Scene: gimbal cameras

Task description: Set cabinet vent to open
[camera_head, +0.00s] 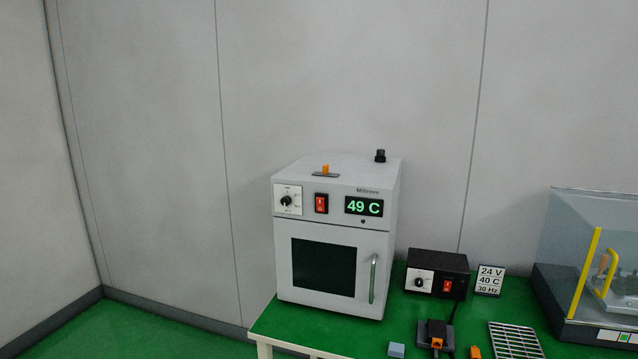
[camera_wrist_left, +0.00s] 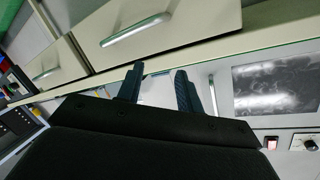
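The white cabinet (camera_head: 333,215) stands on the green-topped table, with its door shut and a green display reading 49 C. On its roof an orange tab (camera_head: 325,169) rises from a small dark plate, near the plate's middle; I cannot tell which vent setting this is. A black knob-like fitting (camera_head: 380,156) stands at the roof's back right. My left gripper (camera_wrist_left: 159,88) shows only in the left wrist view, its two dark fingers apart with nothing seen between them. The cabinet's dark window (camera_wrist_left: 276,90) and red switch (camera_wrist_left: 271,142) lie to its right there. My right gripper is not in view.
A black control box (camera_head: 437,274) and a sign reading 24 V, 40 C, 30 Hz (camera_head: 490,281) stand right of the cabinet. A wire rack (camera_head: 515,341) and a clear-covered case (camera_head: 590,265) are farther right. The space above the cabinet is clear.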

